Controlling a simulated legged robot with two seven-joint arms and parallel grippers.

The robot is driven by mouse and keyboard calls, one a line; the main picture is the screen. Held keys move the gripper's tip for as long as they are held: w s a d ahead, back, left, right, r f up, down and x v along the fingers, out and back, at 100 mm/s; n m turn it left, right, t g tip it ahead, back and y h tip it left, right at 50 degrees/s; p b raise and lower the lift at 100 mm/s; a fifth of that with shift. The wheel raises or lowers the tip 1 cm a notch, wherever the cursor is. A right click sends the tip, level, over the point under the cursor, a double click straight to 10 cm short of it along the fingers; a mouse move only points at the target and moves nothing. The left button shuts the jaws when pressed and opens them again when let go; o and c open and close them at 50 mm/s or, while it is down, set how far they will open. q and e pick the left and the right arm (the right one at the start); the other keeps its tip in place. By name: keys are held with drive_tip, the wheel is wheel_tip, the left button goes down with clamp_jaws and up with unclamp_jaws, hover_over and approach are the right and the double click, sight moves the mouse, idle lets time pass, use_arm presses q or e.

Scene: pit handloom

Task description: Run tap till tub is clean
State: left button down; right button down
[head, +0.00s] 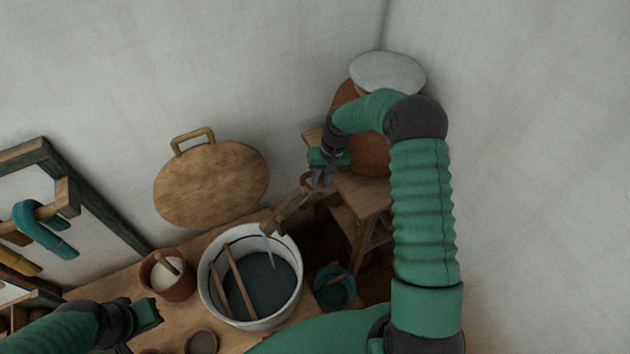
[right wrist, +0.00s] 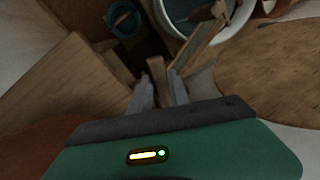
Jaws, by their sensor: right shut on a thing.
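The white tub (head: 207,283) holds dark blue water, with two wooden sticks across it. A wooden spout (head: 288,208) reaches over its back right rim, and a thin pale stream falls from it into the tub. My right gripper (head: 318,181) is at the spout's far end. In the right wrist view its fingers (right wrist: 160,90) are shut on a small wooden tap handle (right wrist: 157,72); the spout (right wrist: 198,48) and part of the tub (right wrist: 163,20) also show there. My left gripper (head: 148,313) is at the lower left, apart from the tub; its jaws are unclear.
A round wooden lid (head: 211,185) leans on the wall behind the tub. A brown pot (head: 173,284) with pale contents stands left of it. A teal bucket (head: 334,287) is to its right. A clay jar (head: 370,155) with a pale lid (head: 388,72) stands behind my right arm.

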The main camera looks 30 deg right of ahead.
drive_tip(key=shift+w+d+r+n, duration=0.1)
drive_tip(key=shift+d+r+n, duration=0.1)
drive_tip(key=shift+d+n, duration=0.8)
drive_tip(key=shift+a, duration=0.15)
drive_tip(key=c, duration=1.5)
unclamp_jaws()
drive_tip(key=shift+c, duration=0.2)
drive_tip(key=shift+o, duration=1.5)
drive_tip(key=shift+f, duration=0.2)
drive_tip(key=shift+b, duration=0.3)
